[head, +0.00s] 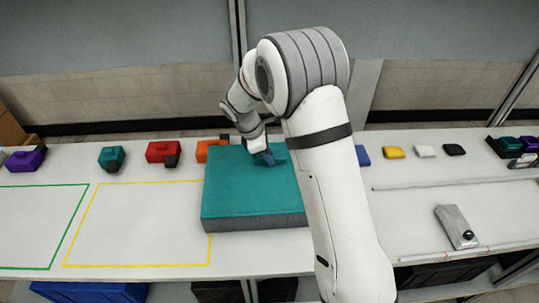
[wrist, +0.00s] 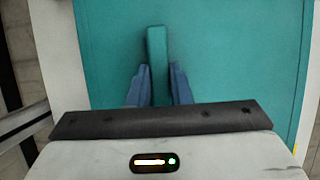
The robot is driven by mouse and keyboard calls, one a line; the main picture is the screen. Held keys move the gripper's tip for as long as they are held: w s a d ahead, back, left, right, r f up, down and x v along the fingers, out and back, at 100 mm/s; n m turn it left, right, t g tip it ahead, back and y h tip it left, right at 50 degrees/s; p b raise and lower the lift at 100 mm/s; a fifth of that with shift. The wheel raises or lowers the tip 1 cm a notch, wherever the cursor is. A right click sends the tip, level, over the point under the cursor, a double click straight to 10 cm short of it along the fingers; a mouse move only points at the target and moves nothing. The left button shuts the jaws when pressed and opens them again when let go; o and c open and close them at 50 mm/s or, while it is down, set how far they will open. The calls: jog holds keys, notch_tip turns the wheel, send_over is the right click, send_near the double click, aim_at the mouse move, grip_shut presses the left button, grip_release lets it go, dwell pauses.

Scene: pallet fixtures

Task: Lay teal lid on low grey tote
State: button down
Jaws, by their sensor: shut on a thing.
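The teal lid (head: 240,185) lies over the low grey tote (head: 255,223), whose grey front wall shows just below the lid's front edge. The lid looks level and lined up with the tote; I cannot tell whether a thin gap is left between them. My gripper (head: 266,158) is at the lid's upper middle, pointing down. In the wrist view, its blue fingers (wrist: 154,88) are shut on the lid's raised teal handle (wrist: 157,50), one on each side. My arm hides the right part of the lid and tote in the head view.
Left of the tote are taped yellow (head: 135,265) and green (head: 40,268) outlines, both empty. Orange (head: 211,151), red (head: 163,152), teal (head: 112,157) and purple (head: 27,158) items line the back. A grey metal box (head: 455,226) lies at right.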

jog(key=c, duration=1.3)
grip_release()
jog(key=shift+o, duration=0.2)
jog(key=b+v, duration=0.1)
jog(key=v, duration=0.6)
jog(key=shift+a+r, duration=0.15)
jog(key=shift+r, duration=0.25)
